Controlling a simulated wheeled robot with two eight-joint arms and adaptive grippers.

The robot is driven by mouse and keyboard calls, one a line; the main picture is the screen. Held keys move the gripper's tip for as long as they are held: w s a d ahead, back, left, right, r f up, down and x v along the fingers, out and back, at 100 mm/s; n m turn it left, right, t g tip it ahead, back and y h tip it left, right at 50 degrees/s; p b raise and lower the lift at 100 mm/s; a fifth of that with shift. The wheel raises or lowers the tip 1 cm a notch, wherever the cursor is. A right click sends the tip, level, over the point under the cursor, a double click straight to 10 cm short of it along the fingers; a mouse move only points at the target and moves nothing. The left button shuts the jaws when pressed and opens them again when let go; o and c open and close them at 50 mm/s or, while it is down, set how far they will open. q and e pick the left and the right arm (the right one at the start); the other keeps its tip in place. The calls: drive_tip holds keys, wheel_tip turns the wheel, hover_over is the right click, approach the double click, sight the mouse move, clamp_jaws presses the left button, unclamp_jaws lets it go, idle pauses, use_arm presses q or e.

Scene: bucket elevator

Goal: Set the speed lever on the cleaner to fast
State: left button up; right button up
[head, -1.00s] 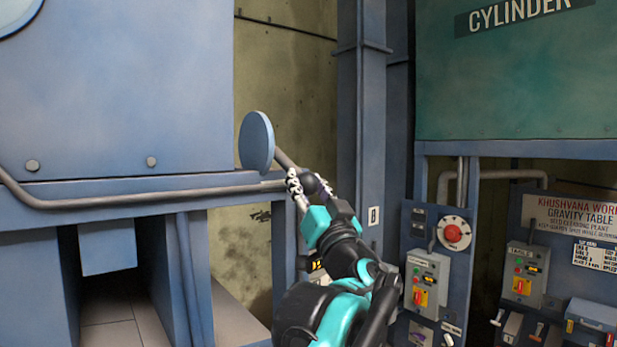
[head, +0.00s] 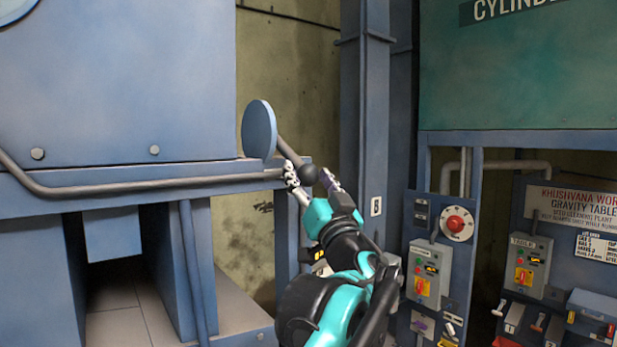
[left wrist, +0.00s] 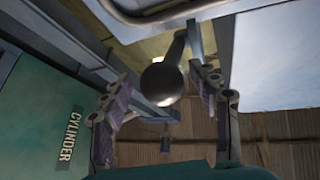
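The speed lever (head: 288,151) is a dark rod with a round black knob (head: 308,174). It slants down to the right from a blue disc (head: 259,130) on the side of the blue machine. My left gripper (head: 312,178) is open, one finger on each side of the knob. In the left wrist view the knob (left wrist: 161,84) sits between the two spread fingers (left wrist: 162,92), with gaps on both sides. I cannot tell how deep the knob is between them. No fast or slow marking is readable at the lever. My right gripper is not in view.
A blue post (head: 364,120) stands behind and right of the gripper. A control panel with a red knob (head: 455,224) and a gravity table panel (head: 528,262) are at the right. A pipe (head: 140,186) runs along the machine's lower edge.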

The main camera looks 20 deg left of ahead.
use_arm(q)
drive_tip(key=v, duration=1.2)
drive_tip(key=s+a+f+g+h+b, duration=0.1)
drive_tip(key=a+f+g+b, duration=0.3)
drive_tip(key=f, duration=0.9)
drive_tip(key=s+a+f+m+g+h+b, duration=0.15)
drive_tip(key=a+f+b, duration=0.35)
drive_tip(key=f, duration=0.8)
drive_tip(key=s+a+f+g+h+b, duration=0.1)
drive_tip(key=s+a+f+g+b, duration=0.3)
drive_tip(key=f, duration=1)
drive_tip(key=s+d+f+m+g+h+b, duration=0.1)
drive_tip(key=f+b, duration=0.5)
drive_tip(key=f, duration=0.8)
drive_tip(key=s+d+f+h+b, duration=0.3)
drive_tip(key=s+f+h+b, duration=0.2)
drive_tip(key=f, duration=1)
drive_tip(key=s+d+f+m+g+h+b, duration=0.1)
drive_tip(key=s+f+h+b, duration=0.3)
drive_tip(key=f+b, duration=0.4)
wheel_tip(320, 180, down, 7)
drive_tip(key=shift+d+r+m+g, duration=0.1)
drive_tip(key=shift+d+m+g, duration=0.25)
drive_tip(key=shift+d, duration=0.15)
